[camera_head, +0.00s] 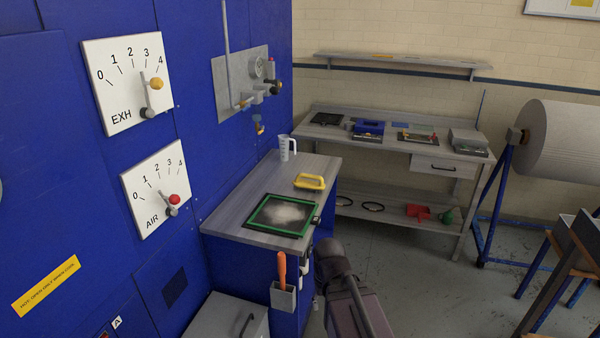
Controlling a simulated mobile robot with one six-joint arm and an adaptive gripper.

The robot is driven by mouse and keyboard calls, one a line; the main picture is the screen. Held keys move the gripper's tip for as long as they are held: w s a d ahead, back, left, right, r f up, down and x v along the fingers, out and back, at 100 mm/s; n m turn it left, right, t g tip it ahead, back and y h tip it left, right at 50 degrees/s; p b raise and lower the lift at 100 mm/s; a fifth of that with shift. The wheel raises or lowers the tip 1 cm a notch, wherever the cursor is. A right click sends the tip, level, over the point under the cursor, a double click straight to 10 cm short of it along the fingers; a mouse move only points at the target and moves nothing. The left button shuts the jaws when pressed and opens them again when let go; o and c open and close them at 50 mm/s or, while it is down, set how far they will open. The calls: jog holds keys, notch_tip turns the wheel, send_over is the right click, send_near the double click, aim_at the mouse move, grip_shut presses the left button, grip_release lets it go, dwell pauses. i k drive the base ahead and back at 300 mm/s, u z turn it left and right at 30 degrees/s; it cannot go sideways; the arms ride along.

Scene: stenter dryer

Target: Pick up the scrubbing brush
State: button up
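I cannot tell for sure which thing is the scrubbing brush. A yellow loop-shaped item (310,181) lies on the grey worktop of the blue cabinet (245,190); it may be the brush, but its underside is hidden. An orange handle (282,268) stands upright in a grey holder (283,297) on the cabinet's front; its lower end is hidden inside. Part of my dark arm shows at the bottom middle, in front of the cabinet's right side. No gripper fingers can be made out.
A green-framed screen (283,215) with pale powder lies at the worktop's front, a measuring jug (287,148) at its back. A workbench (395,145) stands behind, with a red dustpan (418,212) on its lower shelf. Bare floor lies right of the cabinet.

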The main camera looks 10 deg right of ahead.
aim_at(305, 185)
jog(key=z, duration=0.1)
jog(key=i, duration=1.5)
jog(key=z, duration=0.05)
